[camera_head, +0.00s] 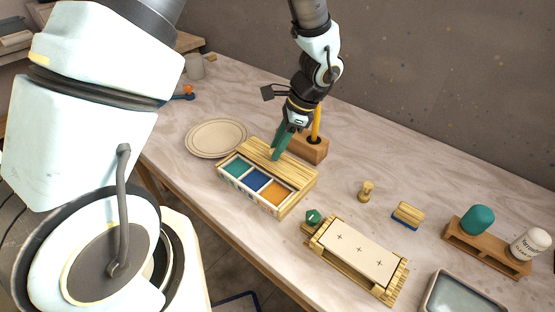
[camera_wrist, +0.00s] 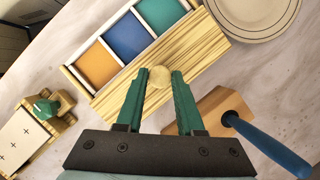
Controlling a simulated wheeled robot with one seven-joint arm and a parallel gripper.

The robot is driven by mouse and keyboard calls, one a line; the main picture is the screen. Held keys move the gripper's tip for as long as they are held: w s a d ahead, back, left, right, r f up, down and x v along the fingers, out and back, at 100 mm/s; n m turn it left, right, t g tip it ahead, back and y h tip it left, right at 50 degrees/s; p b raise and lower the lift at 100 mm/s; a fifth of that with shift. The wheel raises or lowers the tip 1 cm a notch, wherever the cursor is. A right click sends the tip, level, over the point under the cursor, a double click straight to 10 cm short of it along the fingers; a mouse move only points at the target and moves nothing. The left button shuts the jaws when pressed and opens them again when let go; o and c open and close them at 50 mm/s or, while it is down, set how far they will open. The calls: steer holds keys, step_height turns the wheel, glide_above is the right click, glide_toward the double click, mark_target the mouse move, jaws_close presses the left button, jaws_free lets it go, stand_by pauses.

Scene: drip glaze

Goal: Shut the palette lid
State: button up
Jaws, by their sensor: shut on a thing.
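The paint palette (camera_head: 245,193) is a pale wooden box on the table, with green, blue and orange wells uncovered along its front. Its wooden lid (camera_head: 300,172) lies behind the wells, leaving them open to view. In the wrist view the striped lid (camera_wrist: 205,47) runs alongside the wells, with a round pale knob (camera_wrist: 161,76) on it. My gripper (camera_wrist: 162,74) has its two green fingers closed on either side of this knob. In the head view my gripper (camera_head: 276,158) reaches down onto the lid, and its fingers hide the knob.
A wooden block (camera_head: 312,152) with an upright handle stands close behind my gripper. A cream plate (camera_head: 216,137) lies left of the palette. A wooden stand with a cream tile (camera_head: 355,249) and a small green knob (camera_head: 313,216) are at the right.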

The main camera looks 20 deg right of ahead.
steer(key=shift+s+a+b, duration=0.15)
steer(key=shift+s+a, duration=0.45)
steer(key=shift+a, duration=0.45)
steer(key=shift+s+a+b, duration=0.15)
steer(key=shift+s+a, duration=0.45)
steer(key=shift+a, duration=0.5)
steer(key=shift+s+a+b, duration=0.15)
steer(key=shift+s+a, duration=0.45)
steer(key=shift+a, duration=0.45)
steer(key=o, duration=1.1)
steer(key=shift+c, duration=0.2)
steer(key=shift+d+r, duration=0.1)
steer(key=p+v, duration=0.5)
steer(key=shift+d+r, duration=0.1)
steer(key=shift+r, duration=0.25)
